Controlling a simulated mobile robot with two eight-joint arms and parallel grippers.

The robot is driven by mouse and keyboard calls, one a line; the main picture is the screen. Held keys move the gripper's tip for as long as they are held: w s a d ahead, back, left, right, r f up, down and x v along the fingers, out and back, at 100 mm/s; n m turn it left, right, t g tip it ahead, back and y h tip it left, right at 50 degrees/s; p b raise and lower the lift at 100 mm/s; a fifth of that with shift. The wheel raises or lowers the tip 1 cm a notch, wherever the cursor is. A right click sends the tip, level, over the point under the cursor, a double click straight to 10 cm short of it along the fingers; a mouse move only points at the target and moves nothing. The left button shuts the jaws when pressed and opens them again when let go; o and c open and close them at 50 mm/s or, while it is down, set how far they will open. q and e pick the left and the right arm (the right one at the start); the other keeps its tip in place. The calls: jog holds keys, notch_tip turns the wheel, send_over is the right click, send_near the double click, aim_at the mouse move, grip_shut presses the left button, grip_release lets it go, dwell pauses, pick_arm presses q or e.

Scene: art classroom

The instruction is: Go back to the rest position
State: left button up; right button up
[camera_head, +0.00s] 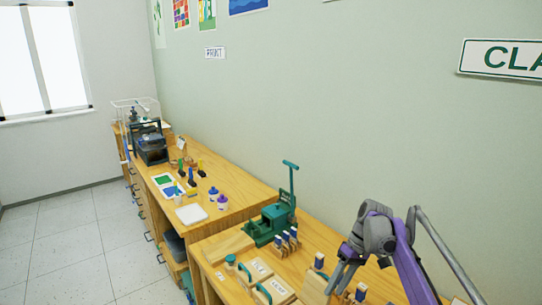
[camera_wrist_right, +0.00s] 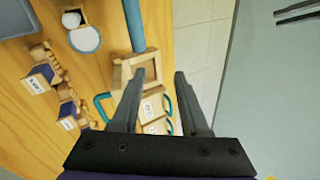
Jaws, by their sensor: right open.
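My right gripper (camera_head: 340,270) is over the near wooden bench at the lower right of the head view, with its purple and grey arm (camera_head: 405,255) coming in from the right. In the right wrist view its two fingers (camera_wrist_right: 157,100) are apart with nothing held between them. Below and beyond the fingertips a wooden block with a square recess (camera_wrist_right: 137,72) and small labelled boxes with teal handles (camera_wrist_right: 153,107) lie on the bench. My left gripper is in neither view.
The near bench (camera_head: 225,240) holds a green machine with a lever (camera_head: 270,225) and several small stamp-like pieces (camera_head: 288,241). A farther bench (camera_head: 240,190) carries bottles, a white tile (camera_head: 191,214) and a dark machine (camera_head: 150,145). The tiled floor (camera_head: 75,245) at left is clear.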

jog(key=s+a+r+m+t+h, duration=0.1)
jog(key=s+r+m+t, duration=0.1)
jog(key=s, duration=0.5)
jog(key=s+f+m+t+h, duration=0.1)
jog(key=s+f+t+h, duration=0.1)
jog(key=s, duration=0.9)
jog(key=s+f+m+t+h, duration=0.1)
jog(key=s+f+m+t, duration=0.1)
jog(key=s+f+t, duration=0.2)
jog(key=s+f, duration=0.3)
jog(key=s, duration=0.5)
jog(key=shift+d+f+h, duration=0.15)
jog(key=shift+d+h, duration=0.15)
jog(key=shift+h, duration=0.1)
